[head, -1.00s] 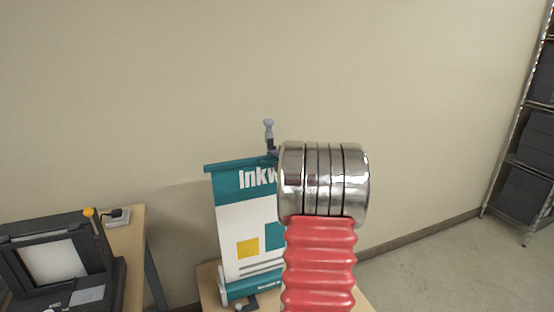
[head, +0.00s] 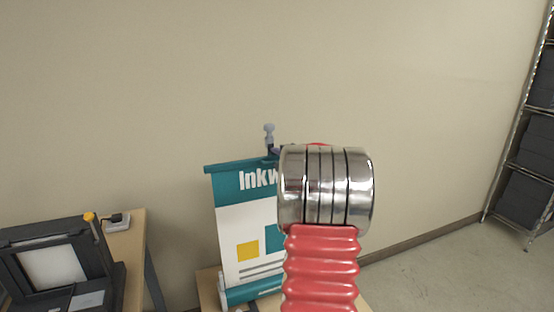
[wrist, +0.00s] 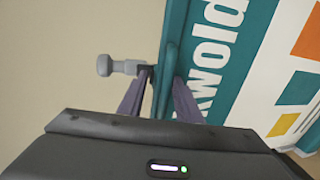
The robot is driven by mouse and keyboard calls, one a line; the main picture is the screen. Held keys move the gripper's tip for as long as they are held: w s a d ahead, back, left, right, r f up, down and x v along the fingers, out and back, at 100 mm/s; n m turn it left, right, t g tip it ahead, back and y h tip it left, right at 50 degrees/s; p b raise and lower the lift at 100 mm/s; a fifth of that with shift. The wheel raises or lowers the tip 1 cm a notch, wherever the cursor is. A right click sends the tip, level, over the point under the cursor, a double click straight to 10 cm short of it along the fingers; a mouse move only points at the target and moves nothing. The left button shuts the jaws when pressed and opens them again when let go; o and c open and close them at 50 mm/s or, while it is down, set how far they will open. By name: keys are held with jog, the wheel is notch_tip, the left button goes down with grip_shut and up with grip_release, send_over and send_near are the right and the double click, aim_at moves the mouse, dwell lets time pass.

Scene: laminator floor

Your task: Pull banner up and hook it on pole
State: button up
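The banner (head: 235,222) is white and teal with "Inkw…" lettering and stands drawn up, its right part hidden behind my arm. Its teal top bar (head: 232,166) is level with the upper pole, just below the grey pole knob (head: 269,129). In the wrist view, the bar (wrist: 172,40) runs lengthwise beside the grey knob (wrist: 105,65), with a small dark hook piece at the pole touching or very near the bar. My gripper (wrist: 163,82) is open, its two purple fingers on either side of the bar. In the head view, my arm hides most of the gripper.
A dark laminator-like machine (head: 62,265) sits on a wooden table (head: 132,255) at the left. A metal shelf (head: 521,165) with dark boxes stands at the far right. A plain wall is behind the banner, and the floor at the right is clear.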

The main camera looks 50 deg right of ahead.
jog(key=v, duration=1.3)
jog(key=shift+s, duration=0.15)
dwell(0.4)
